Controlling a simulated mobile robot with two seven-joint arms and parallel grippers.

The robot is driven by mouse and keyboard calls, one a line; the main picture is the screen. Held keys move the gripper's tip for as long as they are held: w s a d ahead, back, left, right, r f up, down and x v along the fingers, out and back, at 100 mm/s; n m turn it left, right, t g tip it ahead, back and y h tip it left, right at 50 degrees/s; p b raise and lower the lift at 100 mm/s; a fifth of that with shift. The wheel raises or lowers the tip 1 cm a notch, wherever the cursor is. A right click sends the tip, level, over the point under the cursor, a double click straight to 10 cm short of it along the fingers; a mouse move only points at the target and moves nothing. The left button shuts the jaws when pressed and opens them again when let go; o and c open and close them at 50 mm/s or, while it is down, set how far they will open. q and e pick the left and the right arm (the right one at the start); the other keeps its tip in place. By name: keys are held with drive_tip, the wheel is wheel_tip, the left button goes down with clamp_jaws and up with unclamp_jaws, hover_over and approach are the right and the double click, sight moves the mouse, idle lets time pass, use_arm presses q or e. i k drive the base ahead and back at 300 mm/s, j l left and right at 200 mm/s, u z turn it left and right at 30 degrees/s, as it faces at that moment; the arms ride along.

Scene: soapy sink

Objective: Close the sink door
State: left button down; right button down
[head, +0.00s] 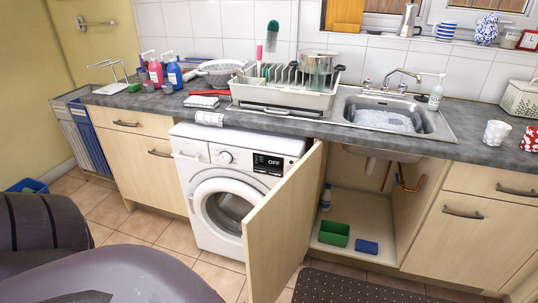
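The sink door (287,228) is a pale wood cabinet door under the sink. It stands wide open, hinged at the left side of the cabinet opening. It swings out toward me and to the left, partly in front of the washing machine. The open sink cabinet (350,186) shows its inside, with a bottle (326,197), a green box (334,234) and a blue block (367,247) on its floor. The metal sink (424,122) above holds foamy water. Neither of my grippers is in view, and nothing visible touches the door.
A white washing machine (215,160) stands left of the door. A dark mat (345,288) lies on the tiled floor before the cabinet. The grey counter holds a dish rack (285,100), bottles and cups. Drawers and a closed cupboard (465,230) are at the right.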

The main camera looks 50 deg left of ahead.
sight(277, 232)
drive_tip(key=k+j, duration=0.15)
drive_tip(key=j, duration=0.25)
drive_tip(key=k+j, duration=0.15)
drive_tip(key=j, duration=0.25)
drive_tip(key=k+j, duration=0.1)
drive_tip(key=j, duration=0.75)
drive_tip(key=k+j, duration=0.1)
drive_tip(key=j, duration=0.75)
drive_tip(key=k+j+z, duration=0.2)
drive_tip(key=i+j, duration=0.05)
